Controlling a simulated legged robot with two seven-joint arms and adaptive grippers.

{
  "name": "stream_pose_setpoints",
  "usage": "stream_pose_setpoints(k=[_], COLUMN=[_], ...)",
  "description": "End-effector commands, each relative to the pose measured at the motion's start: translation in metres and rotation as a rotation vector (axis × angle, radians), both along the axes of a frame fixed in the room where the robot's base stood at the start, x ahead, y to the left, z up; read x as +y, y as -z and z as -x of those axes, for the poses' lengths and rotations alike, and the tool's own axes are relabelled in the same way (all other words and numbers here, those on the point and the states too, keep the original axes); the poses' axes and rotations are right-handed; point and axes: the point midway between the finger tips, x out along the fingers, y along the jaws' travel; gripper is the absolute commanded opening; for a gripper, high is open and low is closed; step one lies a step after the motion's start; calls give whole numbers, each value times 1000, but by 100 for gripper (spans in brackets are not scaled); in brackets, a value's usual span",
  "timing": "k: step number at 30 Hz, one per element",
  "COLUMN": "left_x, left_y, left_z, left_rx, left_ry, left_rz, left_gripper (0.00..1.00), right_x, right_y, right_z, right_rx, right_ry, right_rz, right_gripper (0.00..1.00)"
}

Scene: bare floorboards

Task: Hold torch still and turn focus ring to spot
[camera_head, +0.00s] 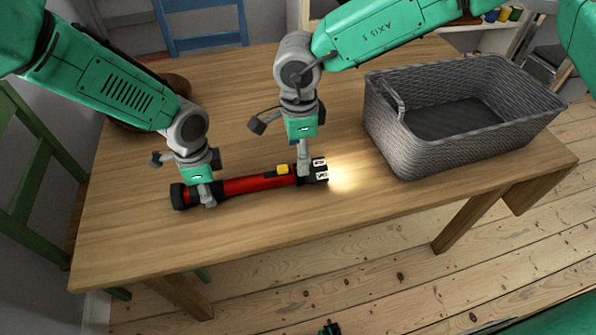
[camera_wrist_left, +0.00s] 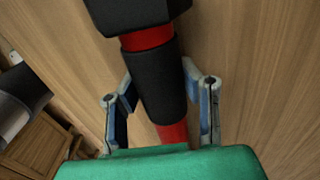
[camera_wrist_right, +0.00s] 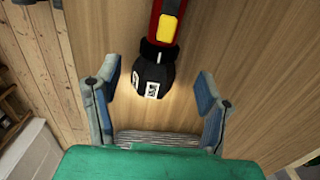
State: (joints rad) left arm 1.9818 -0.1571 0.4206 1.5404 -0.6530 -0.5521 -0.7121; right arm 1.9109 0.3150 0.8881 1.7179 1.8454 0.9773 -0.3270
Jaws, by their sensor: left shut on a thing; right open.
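A red torch (camera_head: 245,185) with black ends and a yellow switch (camera_head: 283,169) lies on the wooden table. Its lit head points right and throws a warm glow on the tabletop. My left gripper (camera_head: 205,195) is shut on the torch's black grip sleeve (camera_wrist_left: 153,88), near the tail cap (camera_wrist_left: 137,12). The black focus ring (camera_wrist_right: 152,74) at the head carries white labels, which are too small to read surely. My right gripper (camera_wrist_right: 158,78) is open, with its fingers on either side of the ring and a gap at each side.
A grey woven basket (camera_head: 425,155) stands on the table to the right of the torch head. A brown bowl (camera_head: 172,84) is partly hidden behind my left arm. A blue chair (camera_head: 203,42) and a green chair (camera_head: 30,190) stand at the table's edges. The table's front strip is clear.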

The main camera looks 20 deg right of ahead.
Motion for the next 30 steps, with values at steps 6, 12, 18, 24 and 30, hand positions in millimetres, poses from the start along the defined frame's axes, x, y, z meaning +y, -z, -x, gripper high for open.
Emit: stream_pose_setpoints(k=[6,12,18,24,30], left_x=[0,0,0,0,0], left_y=[0,0,0,0,0], left_z=[0,0,0,0,0], left_rx=[0,0,0,0,0], left_ry=[1,1,1,1,1], left_rz=[0,0,0,0,0], left_gripper=[0,0,0,0,0], right_x=[0,0,0,0,0], right_y=[44,66,72,72,71], right_z=[1,0,-1,0,0], right_rx=[2,1,-2,-2,-2], right_ry=[0,-1,-1,-1,-2], right_rz=[1,0,-1,0,0], right_gripper=[64,64,64,57,12])
